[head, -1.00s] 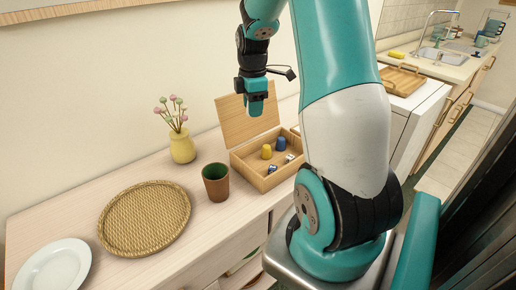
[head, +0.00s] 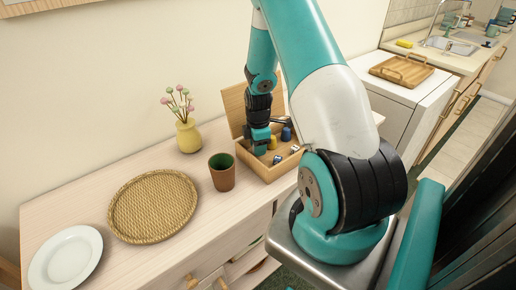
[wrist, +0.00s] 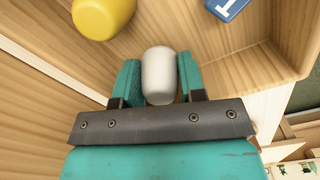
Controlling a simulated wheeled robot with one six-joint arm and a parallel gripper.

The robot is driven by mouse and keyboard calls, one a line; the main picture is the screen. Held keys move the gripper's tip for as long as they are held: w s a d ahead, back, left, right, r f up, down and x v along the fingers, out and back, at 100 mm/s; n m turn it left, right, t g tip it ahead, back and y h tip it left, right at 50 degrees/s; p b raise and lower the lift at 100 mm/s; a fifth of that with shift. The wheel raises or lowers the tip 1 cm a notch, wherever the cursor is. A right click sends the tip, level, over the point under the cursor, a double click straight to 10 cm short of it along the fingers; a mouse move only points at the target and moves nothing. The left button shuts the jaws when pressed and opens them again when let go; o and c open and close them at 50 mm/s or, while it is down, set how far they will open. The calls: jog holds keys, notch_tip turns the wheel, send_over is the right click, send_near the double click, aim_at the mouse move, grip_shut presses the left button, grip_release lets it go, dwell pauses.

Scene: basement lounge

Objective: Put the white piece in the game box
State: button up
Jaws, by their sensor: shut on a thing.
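The white piece (wrist: 159,75) is a small rounded peg between the two teal fingers of my gripper (wrist: 160,82) in the wrist view. My gripper is shut on it. The open wooden game box (head: 270,172) stands on the sideboard in the head view, its lid raised at the back. My gripper (head: 258,150) is at the left part of the box, over or inside it; the head view hides the white piece. In the wrist view the box's wooden floor lies behind the piece. Whether the piece touches the floor I cannot tell.
In the box are a yellow piece (head: 272,143), a blue piece (head: 286,134) and dice (head: 294,149). A brown cup (head: 222,172) stands just left of the box. A yellow vase (head: 188,136), woven mat (head: 152,207) and white plate (head: 65,257) are further left.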

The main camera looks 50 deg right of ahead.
jog(key=shift+f, duration=0.8)
jog(key=o, duration=0.6)
jog(key=shift+f, duration=0.1)
